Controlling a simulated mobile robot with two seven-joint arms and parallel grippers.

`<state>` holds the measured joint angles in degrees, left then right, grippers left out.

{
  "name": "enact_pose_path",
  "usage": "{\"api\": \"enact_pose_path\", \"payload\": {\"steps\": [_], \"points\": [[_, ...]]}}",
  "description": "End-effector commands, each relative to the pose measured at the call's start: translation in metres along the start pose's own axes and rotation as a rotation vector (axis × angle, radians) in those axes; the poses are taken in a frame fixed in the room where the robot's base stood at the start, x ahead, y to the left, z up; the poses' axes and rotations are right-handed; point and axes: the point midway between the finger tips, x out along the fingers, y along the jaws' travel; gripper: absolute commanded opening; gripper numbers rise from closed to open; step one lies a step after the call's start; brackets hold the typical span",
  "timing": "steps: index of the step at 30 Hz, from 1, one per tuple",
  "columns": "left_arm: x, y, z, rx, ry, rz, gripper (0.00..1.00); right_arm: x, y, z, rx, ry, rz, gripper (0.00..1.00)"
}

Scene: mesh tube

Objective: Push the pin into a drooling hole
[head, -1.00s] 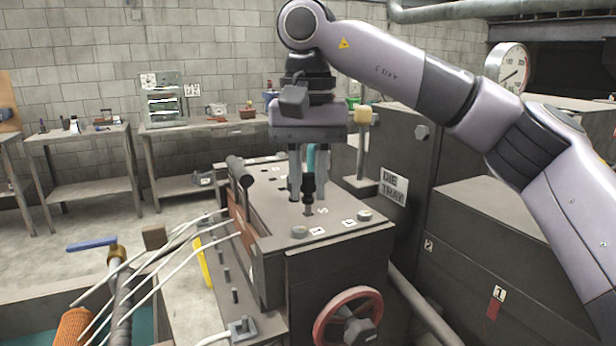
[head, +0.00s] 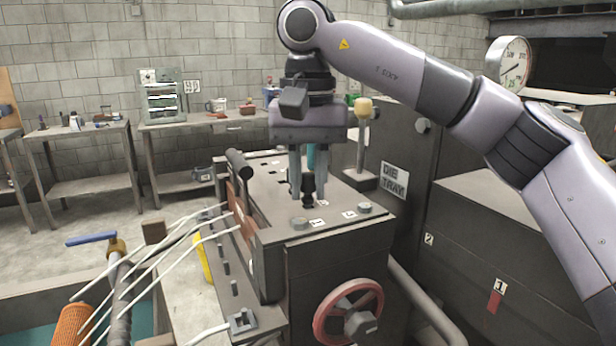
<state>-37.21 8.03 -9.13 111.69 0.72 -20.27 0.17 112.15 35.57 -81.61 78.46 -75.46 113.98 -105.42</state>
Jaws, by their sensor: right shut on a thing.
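A dark pin (head: 308,188) is upright between the two grey fingers of my right gripper (head: 308,192), low over the machine's top. The gripper points down and is shut on it. I cannot tell whether the pin's lower end touches the top. Several pale strands (head: 168,240) hang out to the left from the reddish-brown face (head: 238,205) on the machine's left side. The holes they come from are too small to make out. My left gripper is not in view.
The machine (head: 340,255) has small knobs and labels on top, a dark bar (head: 238,165) at its upper left and a red handwheel (head: 348,312) in front. A post with a yellowish knob (head: 364,108) stands behind right, near the "DIE TRAY" sign (head: 394,180). Open floor lies left.

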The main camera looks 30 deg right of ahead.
Motion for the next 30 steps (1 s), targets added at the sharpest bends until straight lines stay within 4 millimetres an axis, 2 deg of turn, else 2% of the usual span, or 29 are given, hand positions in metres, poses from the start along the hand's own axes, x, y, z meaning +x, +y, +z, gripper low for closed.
{"api": "enact_pose_path", "payload": {"steps": [11, 12, 14, 23, 26, 30], "points": [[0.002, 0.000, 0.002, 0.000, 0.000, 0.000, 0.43, 0.005, 0.000, 0.000, 0.000, 0.000, -0.001, 0.00], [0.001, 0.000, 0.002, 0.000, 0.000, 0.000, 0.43, 0.004, 0.000, 0.000, 0.000, 0.000, -0.001, 0.35], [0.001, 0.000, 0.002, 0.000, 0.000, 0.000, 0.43, 0.004, 0.000, 0.000, 0.000, 0.000, -0.001, 0.52], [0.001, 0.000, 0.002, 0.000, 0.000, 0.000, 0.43, 0.003, 0.000, 0.000, 0.000, 0.000, 0.000, 0.52], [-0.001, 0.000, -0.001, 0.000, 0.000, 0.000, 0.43, -0.007, 0.000, 0.000, 0.001, 0.001, -0.001, 0.52], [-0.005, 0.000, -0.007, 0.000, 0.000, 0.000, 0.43, -0.031, 0.000, 0.000, 0.001, 0.003, -0.001, 0.52]]}}
